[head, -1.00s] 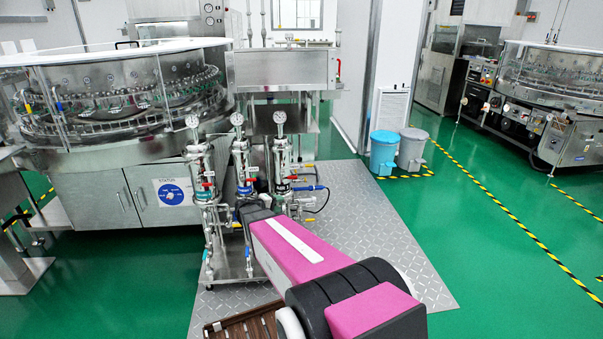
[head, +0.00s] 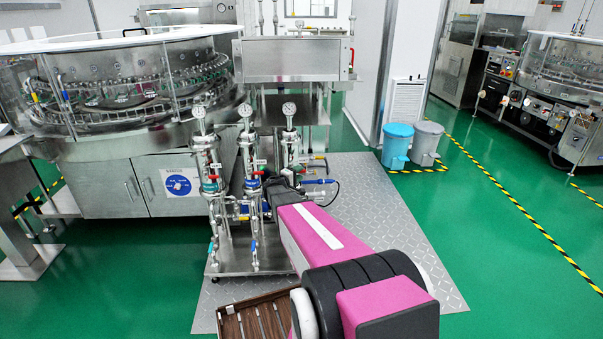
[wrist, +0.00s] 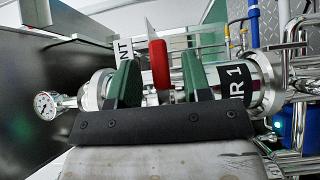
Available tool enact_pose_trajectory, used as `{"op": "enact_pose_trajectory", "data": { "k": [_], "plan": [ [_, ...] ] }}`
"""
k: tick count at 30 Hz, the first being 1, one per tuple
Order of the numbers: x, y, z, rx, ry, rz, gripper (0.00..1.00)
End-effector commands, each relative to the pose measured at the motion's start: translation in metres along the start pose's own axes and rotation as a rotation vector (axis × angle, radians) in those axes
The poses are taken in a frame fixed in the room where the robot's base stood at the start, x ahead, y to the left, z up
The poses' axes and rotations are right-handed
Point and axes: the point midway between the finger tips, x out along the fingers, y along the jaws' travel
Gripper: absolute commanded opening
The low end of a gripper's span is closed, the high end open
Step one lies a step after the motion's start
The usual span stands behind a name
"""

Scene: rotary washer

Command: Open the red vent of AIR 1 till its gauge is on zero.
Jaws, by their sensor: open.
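The red vent (wrist: 157,55) is a flat red handle in the wrist view, beside a partly hidden white tag ending in "NT". My gripper (wrist: 160,66) is open, with one green finger on each side of the red handle; I cannot tell whether either finger touches it. The steel housing marked AIR 1 (wrist: 238,79) lies sideways to the right, its label partly cut by a finger. Its round gauge (wrist: 45,105) is at the left; the needle is too small to read. In the head view my arm reaches the right-hand housing (head: 289,148) and hides the gripper.
Two similar housings, the left (head: 208,165) and middle (head: 248,165), stand close on the same steel stand, with gauges on top. Pipes and small valves crowd around them. A brown slatted tray (head: 255,322) lies at the front. The checkered floor plate (head: 390,230) to the right is clear.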

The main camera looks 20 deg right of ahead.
Motion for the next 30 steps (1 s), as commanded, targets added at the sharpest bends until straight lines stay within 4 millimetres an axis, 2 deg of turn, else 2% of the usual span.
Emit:
{"op": "enact_pose_trajectory", "data": {
  "k": [3, 6, 17, 21, 30],
  "plan": [
    [0.015, -0.001, -0.001, 0.0, 0.0, -0.001, 0.45],
    [0.021, 0.0, 0.0, 0.0, -0.001, -0.001, 0.45],
    [0.024, 0.0, 0.0, 0.0, 0.0, -0.001, 0.45],
    [0.024, 0.0, 0.0, 0.001, 0.0, -0.001, 0.0],
    [0.024, 0.0, 0.0, 0.011, 0.0, -0.011, 0.0]
  ]
}}
